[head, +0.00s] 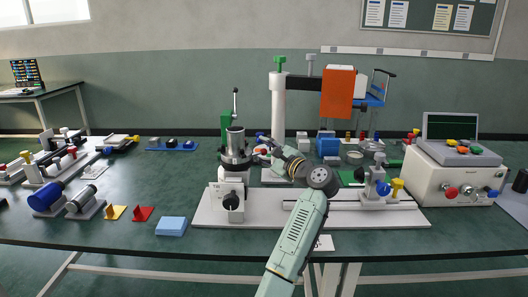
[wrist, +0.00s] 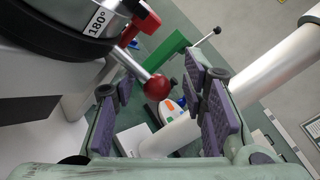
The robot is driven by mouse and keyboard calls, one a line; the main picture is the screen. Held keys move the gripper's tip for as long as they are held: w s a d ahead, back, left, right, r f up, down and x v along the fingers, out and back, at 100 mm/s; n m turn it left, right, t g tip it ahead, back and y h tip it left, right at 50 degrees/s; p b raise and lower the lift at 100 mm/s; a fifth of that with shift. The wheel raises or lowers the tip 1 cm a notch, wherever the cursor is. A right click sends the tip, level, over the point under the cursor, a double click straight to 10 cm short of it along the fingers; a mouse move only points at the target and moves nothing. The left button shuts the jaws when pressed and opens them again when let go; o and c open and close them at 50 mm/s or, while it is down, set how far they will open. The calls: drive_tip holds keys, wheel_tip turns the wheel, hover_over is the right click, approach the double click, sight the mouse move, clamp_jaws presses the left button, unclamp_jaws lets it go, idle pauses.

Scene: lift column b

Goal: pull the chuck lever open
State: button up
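The chuck (head: 236,150) is a dark ring with a metal cylinder on top, mounted on a white and grey stand in the head view. In the wrist view the chuck (wrist: 70,30) fills the upper left and carries a "180°" label. Its lever (wrist: 138,68) is a metal rod ending in a red ball (wrist: 157,87). My gripper (wrist: 163,95) is open, with its purple pads on both sides of the red ball. The ball looks nearer the left pad; I cannot tell if they touch. In the head view my gripper (head: 266,147) is just right of the chuck, and the lever is mostly hidden.
A green block (head: 226,128) with an upright black-tipped lever (head: 235,102) stands behind the chuck. A white column (head: 278,105) with an orange box (head: 338,93) rises behind my gripper. A white base plate (head: 210,212) lies below. A control box (head: 445,178) is at right.

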drive_tip(key=shift+f, duration=0.1)
drive_tip(key=v, duration=1.2)
